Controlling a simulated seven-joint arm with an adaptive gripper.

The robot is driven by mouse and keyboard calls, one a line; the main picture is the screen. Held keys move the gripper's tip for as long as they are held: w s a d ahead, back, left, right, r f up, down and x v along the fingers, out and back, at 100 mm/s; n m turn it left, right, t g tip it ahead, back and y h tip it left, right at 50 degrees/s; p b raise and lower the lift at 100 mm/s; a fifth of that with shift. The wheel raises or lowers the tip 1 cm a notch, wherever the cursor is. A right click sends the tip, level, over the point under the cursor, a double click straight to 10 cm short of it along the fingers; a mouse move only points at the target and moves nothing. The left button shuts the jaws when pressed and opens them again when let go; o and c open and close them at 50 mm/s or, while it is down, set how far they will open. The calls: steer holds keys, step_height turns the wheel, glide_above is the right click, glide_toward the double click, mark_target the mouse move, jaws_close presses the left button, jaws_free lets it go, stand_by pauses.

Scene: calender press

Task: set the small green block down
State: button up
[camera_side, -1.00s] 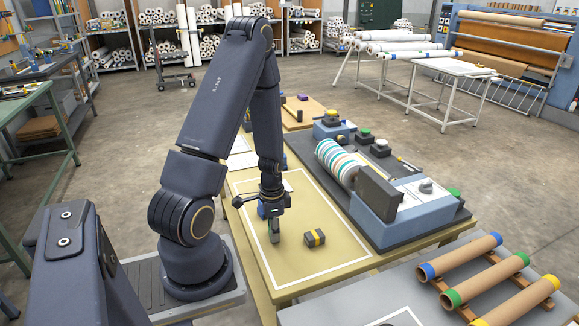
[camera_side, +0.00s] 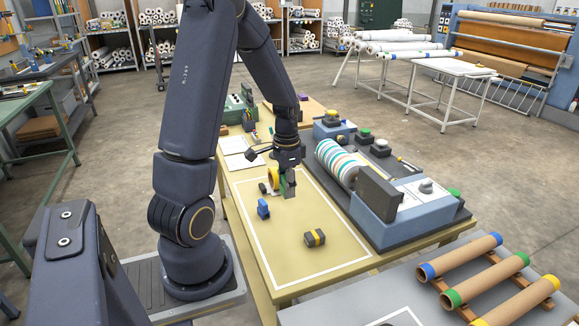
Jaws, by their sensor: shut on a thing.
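My gripper (camera_side: 288,173) is shut on the small green block (camera_side: 289,187), over the far part of the white-outlined area on the tan table (camera_side: 345,255). The gripper fingers partly cover the block. I cannot tell whether its lower end touches the table. A yellow ring (camera_side: 273,178) stands just to the left of it, partly hidden by my gripper.
A blue block (camera_side: 263,208) and a black block with a yellow band (camera_side: 314,239) lie inside the outline. A small dark thing (camera_side: 262,188) lies by the ring. The blue press (camera_side: 400,205) stands to the right.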

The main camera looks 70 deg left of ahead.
steer(key=w+a+f, duration=0.4)
steer(key=w+f, duration=0.1)
steer(key=w, duration=0.3)
glide_above(312, 207)
steer(key=f, duration=0.4)
steer(key=shift+s+d, duration=0.15)
steer(key=shift+s, duration=0.05)
steer(key=shift+w+f, duration=0.15)
steer(key=shift+f, duration=0.05)
steer(key=shift+w+f, duration=0.1)
steer(key=shift+f, duration=1.55)
steer(key=shift+f, duration=0.1)
steer(key=o, duration=0.9)
steer(key=shift+c, duration=0.2)
